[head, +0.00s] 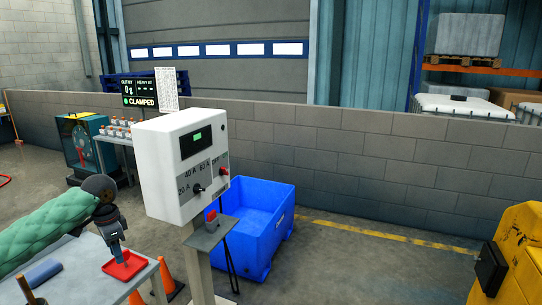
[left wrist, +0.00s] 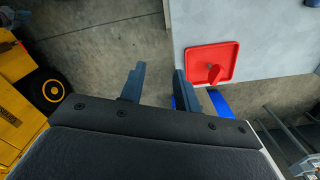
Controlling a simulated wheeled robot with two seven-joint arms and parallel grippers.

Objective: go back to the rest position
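My left gripper (head: 116,247) comes in on a green padded arm and shows above the red tray (head: 133,269) on the grey table (head: 88,284). In the left wrist view its two fingers (left wrist: 158,86) stand apart with bare floor between them, so it is open and empty. The red tray (left wrist: 198,66) lies beside the right finger there, apparently below it, with a small red piece (left wrist: 214,73) in it. My right gripper is not in view.
A white control box (head: 181,165) on a post stands right of the table, with a blue bin (head: 262,233) behind it. Orange cones (head: 166,277) stand by the table's edge. A blue roll (head: 43,272) lies on the table. Yellow machinery (head: 520,250) is at right.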

